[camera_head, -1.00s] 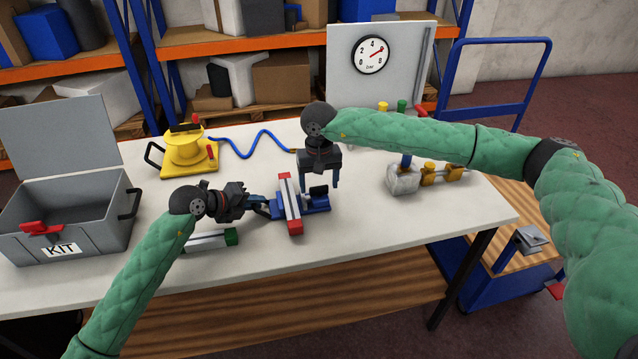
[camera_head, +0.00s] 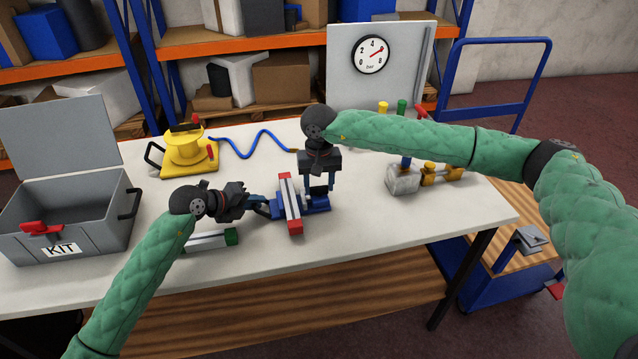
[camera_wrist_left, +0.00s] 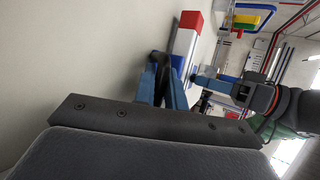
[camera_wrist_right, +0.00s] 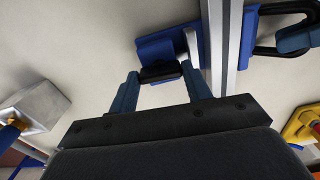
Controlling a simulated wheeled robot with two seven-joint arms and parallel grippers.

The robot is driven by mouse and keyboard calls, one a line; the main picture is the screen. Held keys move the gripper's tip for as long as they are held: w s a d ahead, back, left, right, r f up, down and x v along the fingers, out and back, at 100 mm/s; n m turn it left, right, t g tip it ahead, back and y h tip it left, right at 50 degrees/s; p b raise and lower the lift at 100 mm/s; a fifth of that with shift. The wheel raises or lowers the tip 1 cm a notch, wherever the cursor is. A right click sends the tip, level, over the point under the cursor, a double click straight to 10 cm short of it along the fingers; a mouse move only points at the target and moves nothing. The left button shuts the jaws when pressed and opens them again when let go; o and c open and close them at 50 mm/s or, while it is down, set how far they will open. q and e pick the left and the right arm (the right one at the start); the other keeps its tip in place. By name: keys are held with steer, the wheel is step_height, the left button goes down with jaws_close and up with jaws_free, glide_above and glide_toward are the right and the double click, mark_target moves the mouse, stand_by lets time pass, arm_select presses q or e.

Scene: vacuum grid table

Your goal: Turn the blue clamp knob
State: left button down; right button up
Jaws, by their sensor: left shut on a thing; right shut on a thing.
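The blue clamp (camera_head: 316,205) lies on the table with a silver bar with red ends (camera_head: 290,203) across it. Its short black knob (camera_wrist_right: 160,73) faces up in the right wrist view, beside the bar. My right gripper (camera_head: 319,188) points down from above, its two blue fingers on either side of the knob, shut on it. My left gripper (camera_head: 263,208) comes in from the left, shut on the clamp's black loop handle (camera_wrist_right: 277,40). In the left wrist view its fingers (camera_wrist_left: 163,85) meet around the handle, mostly hiding it.
An open grey KIT box (camera_head: 100,234) stands at the left. A yellow suction unit (camera_head: 184,150) with a blue hose is behind. A silver bar with a green end (camera_head: 210,241) lies near the front edge. A grey block (camera_head: 403,180) with yellow parts stands right. The right front is clear.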

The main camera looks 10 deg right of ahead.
steer(key=m, duration=0.3)
steer(key=shift+m, duration=0.4)
steer(key=m, duration=0.4)
steer(key=shift+m, duration=0.3)
steer(key=m, duration=0.3)
steer(key=shift+m, duration=0.3)
steer(key=m, duration=0.4)
steer(key=shift+m, duration=0.3)
steer(key=m, duration=0.8)
steer(key=shift+d, duration=0.1)
steer(key=m, duration=0.4)
steer(key=shift+m, duration=2.2)
